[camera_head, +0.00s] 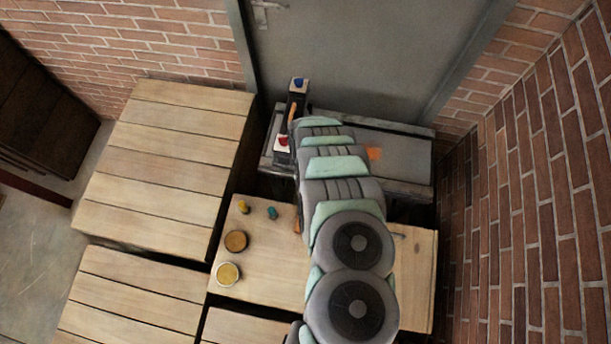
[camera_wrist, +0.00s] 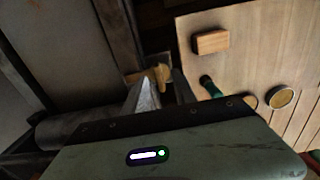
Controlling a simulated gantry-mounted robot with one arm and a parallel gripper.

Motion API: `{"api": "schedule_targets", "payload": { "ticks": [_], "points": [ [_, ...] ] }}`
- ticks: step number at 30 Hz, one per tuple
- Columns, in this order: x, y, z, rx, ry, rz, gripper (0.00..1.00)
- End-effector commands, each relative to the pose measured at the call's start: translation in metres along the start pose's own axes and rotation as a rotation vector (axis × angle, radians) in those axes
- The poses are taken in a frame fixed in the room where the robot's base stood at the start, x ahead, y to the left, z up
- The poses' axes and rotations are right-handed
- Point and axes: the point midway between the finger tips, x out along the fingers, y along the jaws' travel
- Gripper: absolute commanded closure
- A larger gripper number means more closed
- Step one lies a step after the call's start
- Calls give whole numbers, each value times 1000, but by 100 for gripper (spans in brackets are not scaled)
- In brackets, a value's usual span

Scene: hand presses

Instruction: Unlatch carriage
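The hand press (camera_head: 405,152) stands at the back against the grey door, with a flat grey bed and an orange patch on it. A dark post with a blue top (camera_head: 299,84) rises at its left end, with a red-and-white part below. In the wrist view a small tan piece (camera_wrist: 163,75), perhaps the latch handle, shows at the dark press frame. My gripper (camera_wrist: 164,88) has its fingers apart, with the tan piece between or just beyond the tips; I cannot tell whether they touch it. In the head view my arm hides the gripper and the press middle.
A wooden table (camera_head: 270,285) in front holds a yellow piece (camera_head: 243,207), a teal-green piece (camera_head: 272,213) and two round tins (camera_head: 236,241). A wooden block (camera_wrist: 210,42) lies on it in the wrist view. Brick walls close in the right side.

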Motion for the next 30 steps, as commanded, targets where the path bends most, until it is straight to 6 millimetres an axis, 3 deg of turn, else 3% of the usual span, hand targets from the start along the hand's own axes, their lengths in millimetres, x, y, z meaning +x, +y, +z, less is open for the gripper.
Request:
{"api": "schedule_targets", "payload": {
  "ticks": [13,25,30],
  "points": [
    [7,0,1,0,-2,1,67],
    [7,0,1,0,-2,1,100],
    [7,0,1,0,-2,1,100]
  ]
}}
